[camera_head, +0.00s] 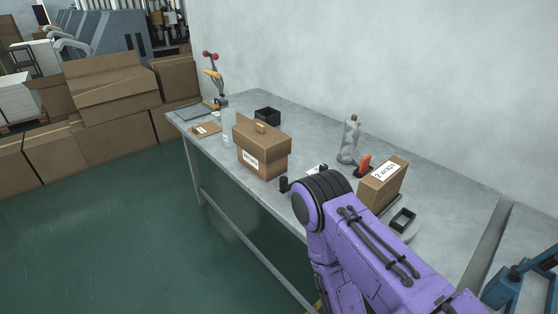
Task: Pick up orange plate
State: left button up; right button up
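No thing that is clearly an orange plate shows. A small upright orange piece (364,164) stands on a dark base on the table, just left of the box marked "2 wrap!". A flat brown-orange piece (206,130) lies near the table's far left end. I cannot tell whether either one is a plate. My purple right arm comes in from the lower right and bends over the table's front edge. Its gripper does not show. My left arm and gripper are out of view.
The grey table (310,129) also holds a cardboard box (262,158), a black open box (267,115), a glass bottle (350,140) and the "2 wrap!" box (383,184). Big cartons (115,95) are stacked at left. The green floor (130,240) before the table is clear.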

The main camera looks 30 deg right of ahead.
aim_at(365, 162)
jog(key=u, duration=0.65)
jog(key=i, duration=3)
jog(key=z, duration=3.55)
